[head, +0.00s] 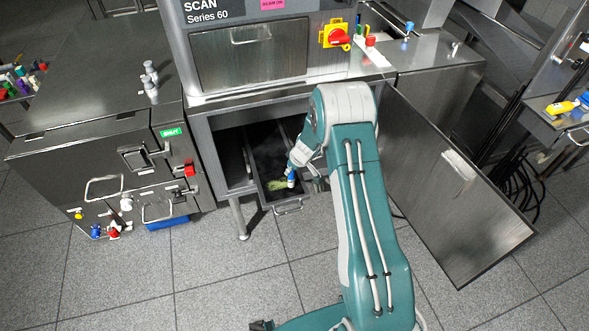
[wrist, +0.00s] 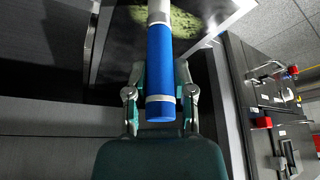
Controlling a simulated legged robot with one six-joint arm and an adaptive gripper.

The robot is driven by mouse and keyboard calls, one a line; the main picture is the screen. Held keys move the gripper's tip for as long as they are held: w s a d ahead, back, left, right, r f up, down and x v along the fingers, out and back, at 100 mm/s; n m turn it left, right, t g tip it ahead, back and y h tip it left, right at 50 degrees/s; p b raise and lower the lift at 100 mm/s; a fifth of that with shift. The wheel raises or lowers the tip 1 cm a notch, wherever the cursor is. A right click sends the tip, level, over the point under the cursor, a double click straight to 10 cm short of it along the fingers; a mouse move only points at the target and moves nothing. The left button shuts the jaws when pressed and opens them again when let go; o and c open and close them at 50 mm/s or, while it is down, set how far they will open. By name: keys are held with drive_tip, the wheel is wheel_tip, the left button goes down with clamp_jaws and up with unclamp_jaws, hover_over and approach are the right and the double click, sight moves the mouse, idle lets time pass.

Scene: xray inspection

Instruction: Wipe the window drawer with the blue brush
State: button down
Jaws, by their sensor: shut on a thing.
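The open drawer (head: 272,198) sticks out of the cabinet under the scanner. A yellow-green smudge (head: 277,187) lies on its dark floor, and the smudge also shows at the top of the wrist view (wrist: 186,24). My gripper (wrist: 160,82) is shut on the blue brush (wrist: 160,62), whose blue handle has pale bands. In the head view the brush (head: 291,180) points down into the drawer beside the smudge. My arm partly hides the gripper there. The brush's far end is out of the wrist view, so I cannot tell whether it touches the drawer floor.
An open cabinet door (head: 450,185) stands to the right of my arm. A metal cabinet (head: 100,165) with handles and coloured knobs stands on the left. The scanner (head: 250,55) is above the drawer. Loose black cables (head: 512,200) lie at the right. The tiled floor in front is clear.

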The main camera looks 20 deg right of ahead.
drive_tip(key=w+a, duration=0.3)
drive_tip(key=a, duration=0.5)
idle(1.3)
drive_tip(key=shift+d+f, duration=0.1)
drive_tip(key=shift+f, duration=0.55)
idle(1.8)
drive_tip(key=shift+d, duration=0.1)
drive_tip(key=shift+s+d, duration=0.1)
drive_tip(key=shift+d, duration=0.75)
drive_tip(key=shift+d, duration=1)
drive_tip(key=shift+d, duration=0.9)
drive_tip(key=shift+d, duration=0.1)
